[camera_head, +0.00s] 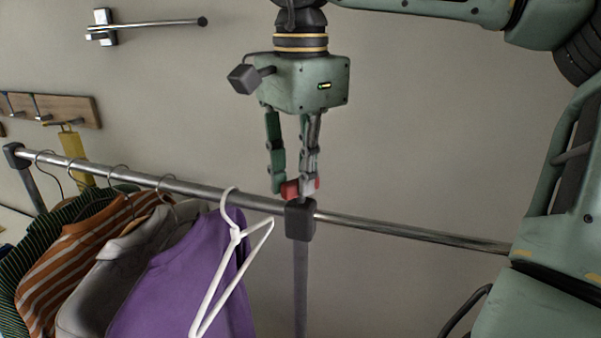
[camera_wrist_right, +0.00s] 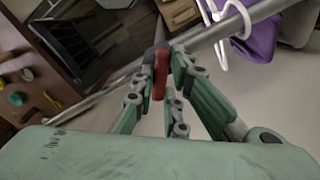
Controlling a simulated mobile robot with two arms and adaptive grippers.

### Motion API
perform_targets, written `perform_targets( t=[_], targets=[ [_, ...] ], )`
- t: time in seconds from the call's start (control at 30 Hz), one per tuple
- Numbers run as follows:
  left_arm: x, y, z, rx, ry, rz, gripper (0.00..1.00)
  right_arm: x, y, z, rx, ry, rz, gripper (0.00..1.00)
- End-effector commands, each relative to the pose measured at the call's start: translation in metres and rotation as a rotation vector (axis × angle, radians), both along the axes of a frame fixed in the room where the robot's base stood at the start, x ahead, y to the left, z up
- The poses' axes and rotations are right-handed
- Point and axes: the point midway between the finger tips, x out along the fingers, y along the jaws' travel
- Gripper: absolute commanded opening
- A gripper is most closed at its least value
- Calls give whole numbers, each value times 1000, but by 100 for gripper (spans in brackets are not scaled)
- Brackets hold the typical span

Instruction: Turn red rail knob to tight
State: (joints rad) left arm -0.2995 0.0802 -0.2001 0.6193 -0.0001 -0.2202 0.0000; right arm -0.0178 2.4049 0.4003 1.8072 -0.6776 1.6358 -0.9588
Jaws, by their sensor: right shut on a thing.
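The red rail knob (camera_head: 290,189) sits on top of the dark joint block (camera_head: 300,220) where the clothes rail meets its upright post. My right gripper (camera_head: 294,187) comes down from above, and its fingers are shut on the knob. In the right wrist view the red knob (camera_wrist_right: 160,74) shows between the fingers of my right gripper (camera_wrist_right: 162,82), with the rail just beyond. The fingers hide part of the knob, and I cannot read its tightness. My left gripper is in neither view.
A metal rail (camera_head: 400,231) runs across, with several garments, including a purple one (camera_head: 175,285), and an empty white hanger (camera_head: 235,235) left of the post. A wooden hook board (camera_head: 60,109) and a metal wall arm (camera_head: 150,27) are on the wall. Rail right of the post is bare.

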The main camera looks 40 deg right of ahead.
Motion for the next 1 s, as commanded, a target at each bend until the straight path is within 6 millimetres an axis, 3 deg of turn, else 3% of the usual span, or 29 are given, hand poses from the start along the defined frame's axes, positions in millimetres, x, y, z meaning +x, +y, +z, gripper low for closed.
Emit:
perform_targets(
  t=[0.6,1.0],
  targets=[
    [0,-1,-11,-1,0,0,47,0,0,0,-1,-3,-580,0],
    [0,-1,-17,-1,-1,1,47,0,0,0,0,-2,-855,0]
  ],
)
